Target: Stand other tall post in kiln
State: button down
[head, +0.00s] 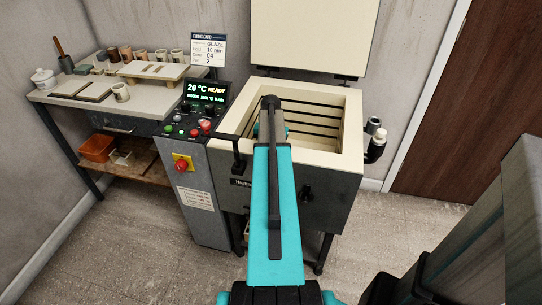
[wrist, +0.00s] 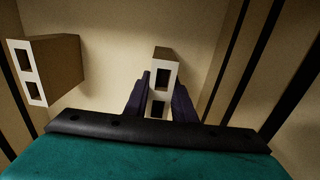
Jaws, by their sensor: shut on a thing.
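The kiln (head: 350,125) stands open with its lid (head: 315,38) raised. My arm reaches down into it and hides my gripper in the head view. In the wrist view my gripper (wrist: 160,98) is shut on a tall post (wrist: 166,68), with a dark finger on each side. The post has a pale, slotted end facing the camera and a brown side. It looks roughly upright; whether its foot touches the kiln floor is hidden. The other tall post (wrist: 58,62), alike in look, stands to the left inside the kiln, apart from the held one.
Pale kiln walls with dark grooves (wrist: 238,65) rise close on both sides. Bare kiln floor (wrist: 110,45) shows between the posts. Left of the kiln are a control box (head: 190,125) and a bench (head: 60,100) with pots and boards. Small jars (head: 376,143) sit at the kiln's right.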

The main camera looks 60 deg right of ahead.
jog(key=shift+f, duration=0.1)
jog(key=c, duration=1.5)
grip_release()
jog(key=shift+r, duration=6.15)
